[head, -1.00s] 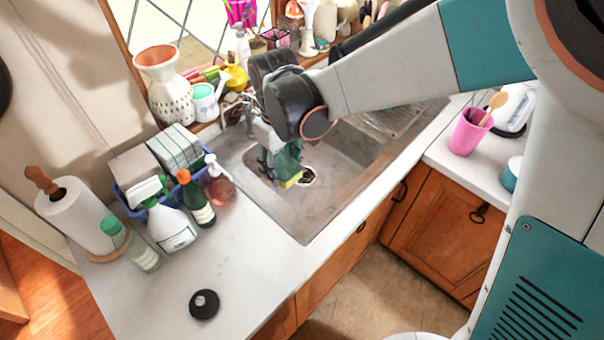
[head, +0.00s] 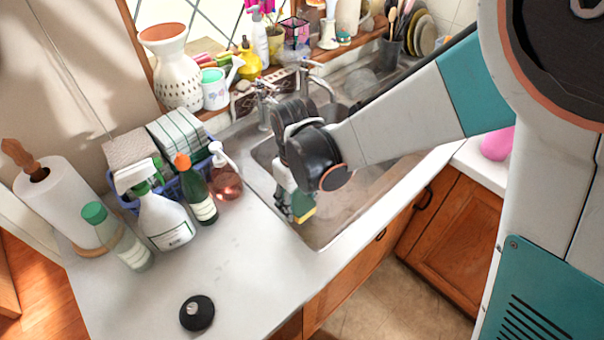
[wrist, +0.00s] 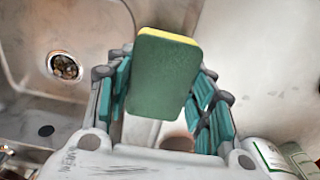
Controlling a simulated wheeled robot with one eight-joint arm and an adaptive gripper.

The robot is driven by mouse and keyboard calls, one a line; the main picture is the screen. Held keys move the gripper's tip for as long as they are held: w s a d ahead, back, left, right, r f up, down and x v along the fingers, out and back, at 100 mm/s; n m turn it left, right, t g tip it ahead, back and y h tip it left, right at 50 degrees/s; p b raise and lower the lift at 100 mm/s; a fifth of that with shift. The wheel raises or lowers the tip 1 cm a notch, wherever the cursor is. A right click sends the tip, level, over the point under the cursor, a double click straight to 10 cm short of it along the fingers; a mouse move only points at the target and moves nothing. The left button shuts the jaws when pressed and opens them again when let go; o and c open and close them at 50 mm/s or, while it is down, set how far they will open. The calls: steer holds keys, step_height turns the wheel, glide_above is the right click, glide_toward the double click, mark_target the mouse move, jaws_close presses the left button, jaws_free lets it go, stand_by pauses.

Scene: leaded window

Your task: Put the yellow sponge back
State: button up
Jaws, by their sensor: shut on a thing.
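The sponge (wrist: 163,78) is yellow with a dark green scouring side. In the wrist view its green face is toward the camera and a yellow edge shows at the top. My gripper (wrist: 160,92) is shut on it, with teal-padded fingers on both sides. In the head view the sponge (head: 304,213) shows its green and yellow below my gripper (head: 298,202), over the left part of the sink (head: 345,215) near its counter-side rim. My wrist hides part of the fingers there.
A blue caddy (head: 130,205) with cloths stands on the left counter, beside a spray bottle (head: 163,220), a green bottle (head: 198,190) and a soap pump (head: 226,178). A black stopper (head: 197,313) lies near the front. The counter between is clear.

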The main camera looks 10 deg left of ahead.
mark_target(297, 210)
steer(key=shift+f+b, duration=1.35)
steer(key=shift+f, duration=0.75)
steer(key=shift+f, duration=0.2)
steer(key=o, duration=1)
steer(key=shift+r, duration=0.1)
steer(key=shift+o, duration=0.2)
steer(key=shift+r, duration=0.1)
step_height(297, 210, up, 12)
steer(key=p, duration=0.8)
steer(key=shift+r, duration=0.1)
